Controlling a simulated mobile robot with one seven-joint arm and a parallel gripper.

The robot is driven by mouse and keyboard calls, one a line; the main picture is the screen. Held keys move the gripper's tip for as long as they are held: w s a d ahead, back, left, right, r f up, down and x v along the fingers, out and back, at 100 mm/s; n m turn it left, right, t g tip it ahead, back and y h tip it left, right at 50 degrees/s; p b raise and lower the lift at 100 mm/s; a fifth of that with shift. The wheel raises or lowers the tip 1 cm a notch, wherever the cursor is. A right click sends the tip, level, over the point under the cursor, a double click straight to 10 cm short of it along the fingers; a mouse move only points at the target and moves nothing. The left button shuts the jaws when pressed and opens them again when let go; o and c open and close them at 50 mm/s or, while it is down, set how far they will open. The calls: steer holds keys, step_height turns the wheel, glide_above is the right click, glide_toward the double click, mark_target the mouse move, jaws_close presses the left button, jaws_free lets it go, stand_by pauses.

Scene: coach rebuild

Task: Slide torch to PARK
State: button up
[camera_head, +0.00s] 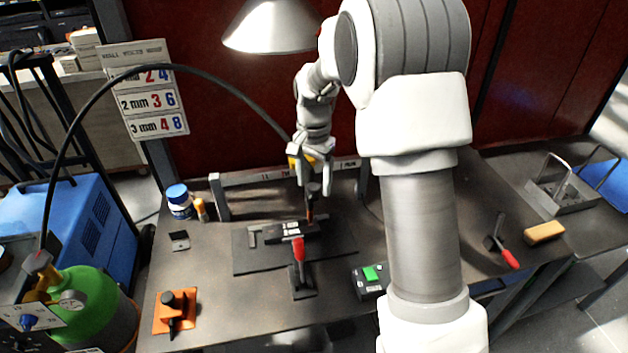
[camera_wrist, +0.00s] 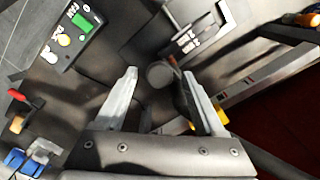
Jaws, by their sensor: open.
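The torch (camera_head: 313,190) is a dark upright body with an orange-brown part below it, standing over the work plate. A black cable runs up to its top from the left. My gripper (camera_head: 316,186) points down at it with its fingers apart, one on each side. In the wrist view, the torch's dark round end (camera_wrist: 160,74) shows between the open fingertips (camera_wrist: 161,78), and its body runs close by the right finger. I cannot tell whether they touch. A grey rail (camera_head: 250,179) with small lettering stands behind the torch; I cannot clearly read PARK on it.
A red-handled clamp (camera_head: 298,250) stands in front of the plate (camera_head: 250,262). A green-button box (camera_head: 370,275) and an orange-based fixture (camera_head: 176,311) are nearer. A lamp (camera_head: 270,27) hangs above.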

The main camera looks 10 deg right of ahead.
steer(key=shift+f, duration=0.1)
jaws_close()
stand_by(0.4)
stand_by(1.0)
